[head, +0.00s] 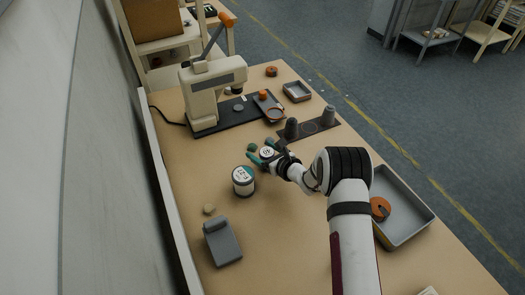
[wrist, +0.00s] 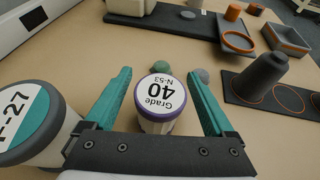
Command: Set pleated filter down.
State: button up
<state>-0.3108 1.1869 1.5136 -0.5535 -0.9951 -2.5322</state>
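A short white cylinder with a purple rim (wrist: 160,97), its top label reading Grade 40 N-53, stands between my fingers; I take it for the pleated filter. Its labelled top also shows in the head view (head: 267,152). My gripper (wrist: 160,88) has two teal fingers, one on each side of the cylinder, with a visible gap on both sides. The gripper is open.
A larger labelled canister (head: 243,181) stands close left of my gripper. A dark plate (head: 309,128) with grey cones lies beyond. A cream machine (head: 205,92) is at the back. A grey tray (head: 418,218) with an orange ring (head: 380,208) is right. A grey stand (head: 222,243) is front left.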

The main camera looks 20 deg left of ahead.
jog(key=shift+r, duration=0.2)
jog(key=v, duration=1.2)
